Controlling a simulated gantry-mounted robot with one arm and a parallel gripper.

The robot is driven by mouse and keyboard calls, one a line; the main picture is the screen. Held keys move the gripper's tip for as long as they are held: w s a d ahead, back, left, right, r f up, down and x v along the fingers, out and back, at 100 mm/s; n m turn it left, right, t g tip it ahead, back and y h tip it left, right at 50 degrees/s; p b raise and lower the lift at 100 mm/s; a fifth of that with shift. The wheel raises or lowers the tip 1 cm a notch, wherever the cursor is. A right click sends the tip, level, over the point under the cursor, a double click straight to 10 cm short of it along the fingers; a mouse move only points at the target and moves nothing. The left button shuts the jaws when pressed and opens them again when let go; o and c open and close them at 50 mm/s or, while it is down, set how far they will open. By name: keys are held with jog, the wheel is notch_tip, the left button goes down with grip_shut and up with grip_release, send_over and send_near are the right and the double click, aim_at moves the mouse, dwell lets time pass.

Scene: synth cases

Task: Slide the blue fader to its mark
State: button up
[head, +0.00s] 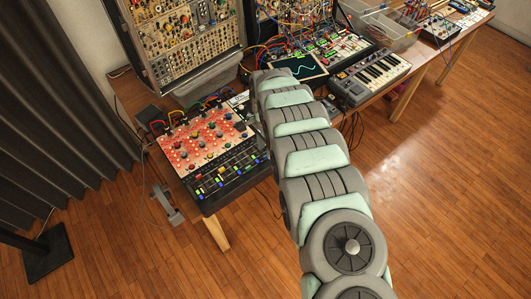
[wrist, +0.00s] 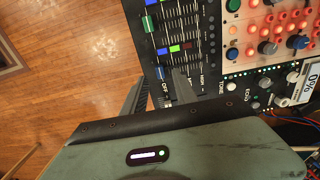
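The black fader panel (head: 228,178) fills the front part of the console in the head view, with several coloured caps and marks. In the wrist view, the panel (wrist: 205,40) runs along the upper middle. My gripper (wrist: 158,90) shows two grey fingers spread apart, with the lower blue piece near the gap. Contact is unclear. In the head view my arm hides most of the gripper.
The orange-red knob board (head: 200,138) adjoins the panel, with cables behind it. A keyboard (head: 370,76), a small screen (head: 300,67) and a modular rack (head: 185,35) stand further back. Open wooden floor (head: 440,190) lies right of the table.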

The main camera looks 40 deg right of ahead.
jog(key=shift+f, duration=1.75)
jog(key=shift+c, duration=0.4)
grip_shut()
